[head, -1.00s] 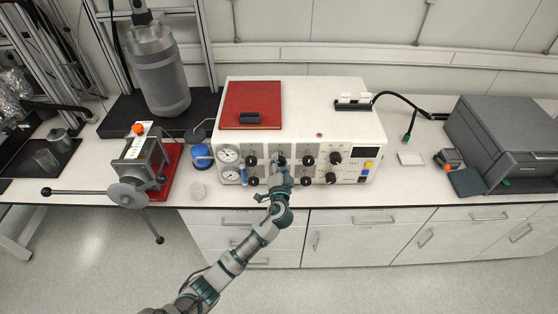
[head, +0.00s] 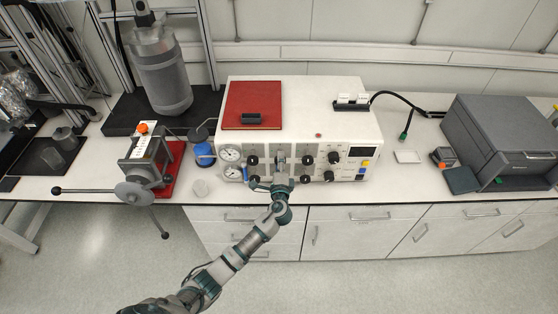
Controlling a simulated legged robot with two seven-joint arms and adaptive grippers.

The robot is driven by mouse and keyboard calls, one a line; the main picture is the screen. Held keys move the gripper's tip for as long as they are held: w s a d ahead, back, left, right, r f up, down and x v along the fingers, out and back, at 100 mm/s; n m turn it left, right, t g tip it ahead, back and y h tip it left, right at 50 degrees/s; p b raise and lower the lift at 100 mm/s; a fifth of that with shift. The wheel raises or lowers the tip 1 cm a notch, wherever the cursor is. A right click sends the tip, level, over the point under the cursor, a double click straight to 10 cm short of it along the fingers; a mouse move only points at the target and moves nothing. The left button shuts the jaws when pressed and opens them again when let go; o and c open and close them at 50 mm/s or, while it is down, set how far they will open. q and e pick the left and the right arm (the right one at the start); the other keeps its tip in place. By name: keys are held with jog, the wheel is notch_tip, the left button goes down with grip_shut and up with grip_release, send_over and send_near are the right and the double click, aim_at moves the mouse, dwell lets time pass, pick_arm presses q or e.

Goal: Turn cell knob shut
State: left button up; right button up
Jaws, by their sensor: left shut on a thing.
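The white control unit (head: 300,121) stands on the bench in the middle of the head view. Its front panel carries several black knobs, such as one in the left column (head: 253,160), one right of the gripper (head: 307,159) and a larger one further right (head: 334,157). My left gripper (head: 280,164) is at the panel, shut on a knob in the column between the left two. The gripper mostly hides that knob, and its label and pointer cannot be read. My right gripper is not in view.
Two gauges (head: 231,155) sit at the panel's left. A grey machine (head: 505,135) stands right. The floor in front of the cabinets is clear.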

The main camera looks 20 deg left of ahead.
pick_arm(q)
jog(key=shift+d+f+m, duration=0.15)
jog(key=shift+f+m, duration=0.15)
jog(key=o, duration=1)
jog(key=shift+c, duration=0.2)
jog(key=shift+o, duration=0.9)
jog(key=shift+w+d+r, duration=0.1)
jog(key=v, duration=1.2)
